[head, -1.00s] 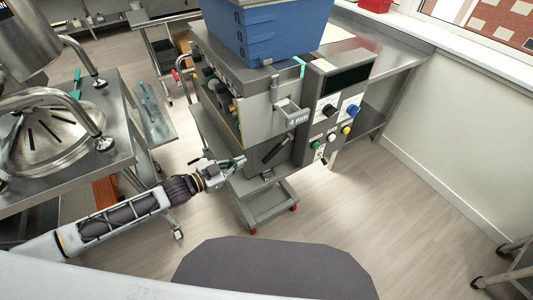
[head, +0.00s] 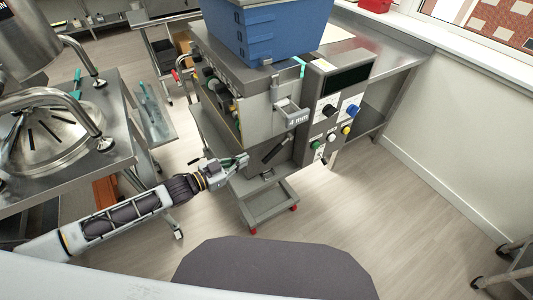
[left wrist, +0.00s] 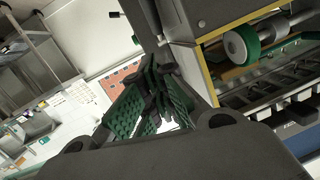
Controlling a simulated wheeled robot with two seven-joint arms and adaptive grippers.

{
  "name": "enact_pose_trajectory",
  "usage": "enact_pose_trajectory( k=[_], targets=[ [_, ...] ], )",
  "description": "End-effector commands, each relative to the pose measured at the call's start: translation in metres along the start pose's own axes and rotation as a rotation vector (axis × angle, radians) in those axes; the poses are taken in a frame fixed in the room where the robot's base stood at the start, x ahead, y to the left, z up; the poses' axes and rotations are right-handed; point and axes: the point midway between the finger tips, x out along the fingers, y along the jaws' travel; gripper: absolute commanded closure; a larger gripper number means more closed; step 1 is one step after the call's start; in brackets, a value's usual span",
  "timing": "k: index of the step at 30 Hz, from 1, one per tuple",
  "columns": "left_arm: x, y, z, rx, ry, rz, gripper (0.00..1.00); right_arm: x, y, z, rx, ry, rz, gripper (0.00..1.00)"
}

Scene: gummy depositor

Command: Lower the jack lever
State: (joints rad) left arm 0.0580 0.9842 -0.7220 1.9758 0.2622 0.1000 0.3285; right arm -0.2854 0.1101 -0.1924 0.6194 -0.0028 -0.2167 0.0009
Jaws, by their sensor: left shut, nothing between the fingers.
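My left gripper (head: 241,160) is shut and empty at the lower front left of the grey depositor (head: 258,122). In the left wrist view its green-padded fingers (left wrist: 152,108) are together in front of the machine. A dark slanted bar (head: 274,152) shows on the machine's lower front, just right of the fingertips; it may be the jack lever, but I cannot tell. I see a gap between it and the fingers, though contact is hard to judge. A short black rod (head: 195,160) shows left of the gripper. My right gripper is out of view.
A blue hopper (head: 272,32) sits on the machine. A control panel (head: 335,105) with knobs is at its right. A wheeled grey stand (head: 266,207) is below. A steel table (head: 108,120) stands left of my arm.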

Motion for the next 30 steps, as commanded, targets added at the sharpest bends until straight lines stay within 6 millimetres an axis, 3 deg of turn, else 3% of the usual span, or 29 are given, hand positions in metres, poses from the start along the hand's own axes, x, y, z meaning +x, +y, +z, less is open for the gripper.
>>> enact_pose_trajectory(
  k=[12, 30],
  targets=[
    [0.028, -0.001, -0.001, 0.001, 0.002, -0.001, 1.0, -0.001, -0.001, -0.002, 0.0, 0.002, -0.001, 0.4],
    [0.079, 0.0, -0.001, 0.0, 0.002, 0.0, 1.0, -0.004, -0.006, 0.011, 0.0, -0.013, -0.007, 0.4]
  ],
)
